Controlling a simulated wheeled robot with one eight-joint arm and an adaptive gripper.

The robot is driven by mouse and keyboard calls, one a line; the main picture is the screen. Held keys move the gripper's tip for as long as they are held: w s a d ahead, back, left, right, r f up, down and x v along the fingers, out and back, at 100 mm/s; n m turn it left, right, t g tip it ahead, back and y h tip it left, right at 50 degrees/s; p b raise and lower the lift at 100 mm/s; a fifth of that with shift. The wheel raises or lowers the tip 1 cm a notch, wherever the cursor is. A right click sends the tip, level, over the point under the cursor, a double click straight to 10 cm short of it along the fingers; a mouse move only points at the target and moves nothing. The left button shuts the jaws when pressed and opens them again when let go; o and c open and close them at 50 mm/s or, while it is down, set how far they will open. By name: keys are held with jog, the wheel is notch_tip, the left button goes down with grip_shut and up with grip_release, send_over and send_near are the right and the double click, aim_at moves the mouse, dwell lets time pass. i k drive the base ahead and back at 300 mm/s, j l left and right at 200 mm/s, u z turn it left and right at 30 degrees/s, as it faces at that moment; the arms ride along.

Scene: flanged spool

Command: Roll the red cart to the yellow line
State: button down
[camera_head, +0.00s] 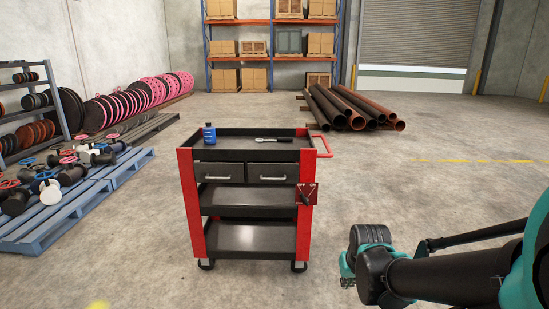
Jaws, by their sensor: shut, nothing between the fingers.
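The red cart (187,203) stands upright on the concrete floor at the middle of the view. It has a black top tray, two grey drawers, two lower shelves and casters. A red handle (324,146) sticks out from its upper right side. The yellow line (480,161) runs across the floor at the right, farther back than the cart. My arm (440,278) reaches in from the lower right, its dark, teal-edged joint to the right of the cart and apart from it. I cannot make out my gripper.
A blue bottle (209,134) and a ratchet-like tool (273,140) lie on the cart's top. Rusty pipes (350,108) lie behind it. Blue pallets (60,213) with spools stand at left. Floor right of the cart toward the line looks clear.

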aim_at(247, 221)
jog(key=i+j, duration=0.15)
jog(key=j, duration=0.25)
jog(key=i+j, duration=0.15)
jog(key=j, duration=0.25)
jog(key=i+j, duration=0.15)
jog(key=j, duration=0.25)
jog(key=i+j, duration=0.15)
jog(key=j, duration=0.25)
jog(key=i+j, duration=0.15)
jog(key=j, duration=0.2)
jog(key=i+j, duration=0.15)
jog(key=j, duration=0.25)
jog(key=i+j, duration=0.15)
jog(key=j, duration=0.25)
jog(key=i+j, duration=0.15)
jog(key=j, duration=0.25)
